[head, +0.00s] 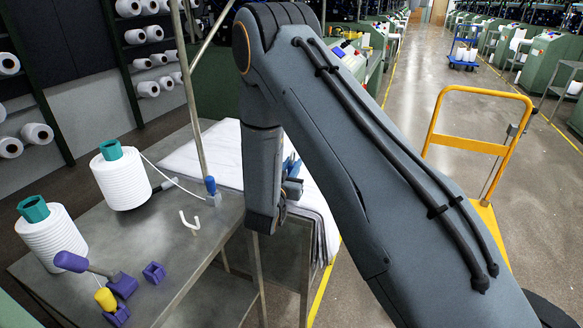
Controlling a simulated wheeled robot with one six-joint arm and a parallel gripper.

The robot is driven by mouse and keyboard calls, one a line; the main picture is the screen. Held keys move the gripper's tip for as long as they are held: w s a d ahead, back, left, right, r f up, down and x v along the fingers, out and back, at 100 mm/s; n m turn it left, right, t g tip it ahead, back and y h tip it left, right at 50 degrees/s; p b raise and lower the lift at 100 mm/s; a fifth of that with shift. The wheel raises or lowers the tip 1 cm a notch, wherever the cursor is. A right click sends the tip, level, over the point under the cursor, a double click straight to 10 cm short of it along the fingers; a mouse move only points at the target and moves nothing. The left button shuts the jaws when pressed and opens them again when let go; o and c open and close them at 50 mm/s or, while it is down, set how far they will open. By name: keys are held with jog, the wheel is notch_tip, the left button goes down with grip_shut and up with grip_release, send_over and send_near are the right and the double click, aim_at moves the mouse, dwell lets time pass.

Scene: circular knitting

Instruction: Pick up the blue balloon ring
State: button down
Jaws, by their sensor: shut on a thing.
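My gripper (290,187) is at the lower end of my arm, beside the right end of the grey metal table and in front of the white sheet stack. My forearm and wrist hide most of it. A small bright-blue piece (291,164) shows at the gripper, just above its visible part. It fits the blue balloon ring, held in the shut jaws, but its ring shape and how it sits in the fingers are hidden.
The table (140,240) bears two white yarn cones (121,180) (52,237), a white hook (190,222), a purple-handled tool (75,262), dark-blue clips (153,272) and a yellow cylinder (105,298). A white stack (215,150) lies behind. A yellow trolley (480,147) stands right.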

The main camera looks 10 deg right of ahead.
notch_tip(320, 180, up, 10)
jog(key=shift+f+b, duration=0.15)
jog(key=shift+b, duration=0.55)
jog(key=shift+f, duration=0.1)
dwell(0.3)
